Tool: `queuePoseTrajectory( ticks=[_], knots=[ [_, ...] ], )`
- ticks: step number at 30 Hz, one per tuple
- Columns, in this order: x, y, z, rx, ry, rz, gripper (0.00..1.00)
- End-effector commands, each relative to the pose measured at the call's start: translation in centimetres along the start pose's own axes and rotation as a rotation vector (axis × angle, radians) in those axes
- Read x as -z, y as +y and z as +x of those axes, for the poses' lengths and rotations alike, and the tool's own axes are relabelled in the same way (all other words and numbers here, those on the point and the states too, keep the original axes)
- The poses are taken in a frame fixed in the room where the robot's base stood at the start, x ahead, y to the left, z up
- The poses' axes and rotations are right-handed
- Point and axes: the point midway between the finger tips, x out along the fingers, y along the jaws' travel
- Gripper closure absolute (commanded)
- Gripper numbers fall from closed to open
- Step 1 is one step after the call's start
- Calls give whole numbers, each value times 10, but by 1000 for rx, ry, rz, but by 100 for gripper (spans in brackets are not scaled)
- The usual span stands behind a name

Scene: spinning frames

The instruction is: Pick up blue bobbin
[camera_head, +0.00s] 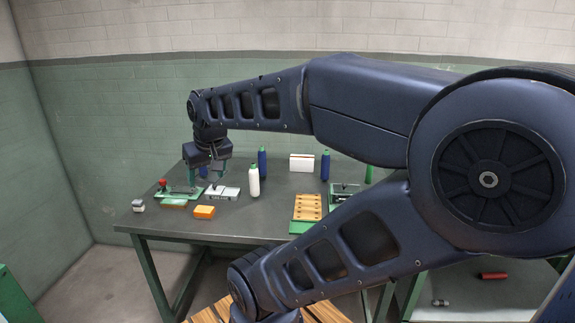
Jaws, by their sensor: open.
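One blue bobbin (262,163) with a green top stands upright on the table, partly behind a white bobbin. Another blue bobbin (325,166) stands upright farther right, near a white box. My gripper (207,176) points down above the left part of the table, left of both these bobbins. Its jaws are open. A small bluish shape (203,171) shows by the fingers; it may be a further bobbin behind them, but the gripper hides most of it and I cannot tell whether they touch.
The white bobbin (254,182) stands right of my gripper. A green-based fixture (180,191), a grey-white fixture (222,192) and an orange block (204,212) lie close below it. A wooden rack (307,207) and the white box (302,162) are farther right. The table's (255,217) front centre is bare.

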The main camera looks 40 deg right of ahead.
Motion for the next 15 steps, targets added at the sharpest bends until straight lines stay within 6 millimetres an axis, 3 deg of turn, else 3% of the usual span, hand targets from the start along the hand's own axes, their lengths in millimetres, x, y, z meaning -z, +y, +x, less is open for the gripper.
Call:
queuePoseTrajectory(
  ticks=[8, 15],
  knots=[
    [68, 28, 27, -3, 110, 117, 35],
    [136, 78, 59, -37, 249, 250, 35]
  ],
)
